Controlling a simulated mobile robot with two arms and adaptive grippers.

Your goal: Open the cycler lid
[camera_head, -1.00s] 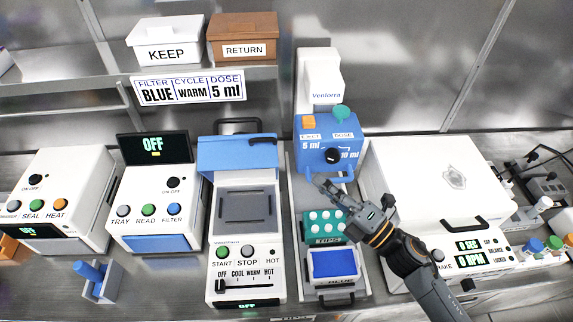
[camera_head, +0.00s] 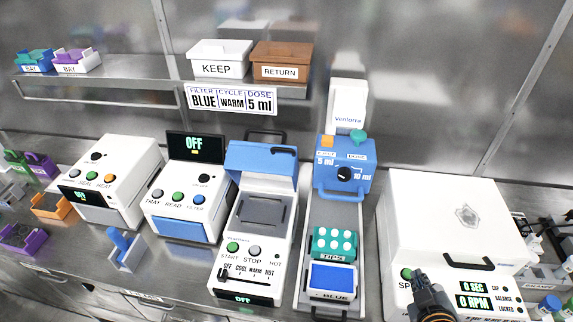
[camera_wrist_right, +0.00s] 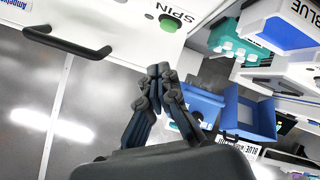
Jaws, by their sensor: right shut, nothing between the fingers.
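The cycler (camera_head: 280,242) is the white machine with START and STOP buttons and an OFF, COOL, WARM, HOT slider. Its blue lid part (camera_head: 262,158) is at the back of its top, with a dark handle behind it. A grey square panel (camera_head: 262,210) shows in front of the blue part. I cannot tell surely how far the lid is raised. My right gripper (camera_head: 421,281) is at the lower right, well right of the cycler, in front of the SPIN machine. In the right wrist view the gripper (camera_wrist_right: 160,72) is shut and empty, below the SPIN button (camera_wrist_right: 168,23). My left gripper is not in view.
The blue dispenser (camera_head: 345,165) stands right of the cycler, with a teal tips rack (camera_head: 334,243) and blue tray (camera_head: 332,280) before it. The large white machine (camera_head: 440,225) is farther right. A reader (camera_head: 188,205) stands left, with a blue-handled item (camera_head: 125,248) in front.

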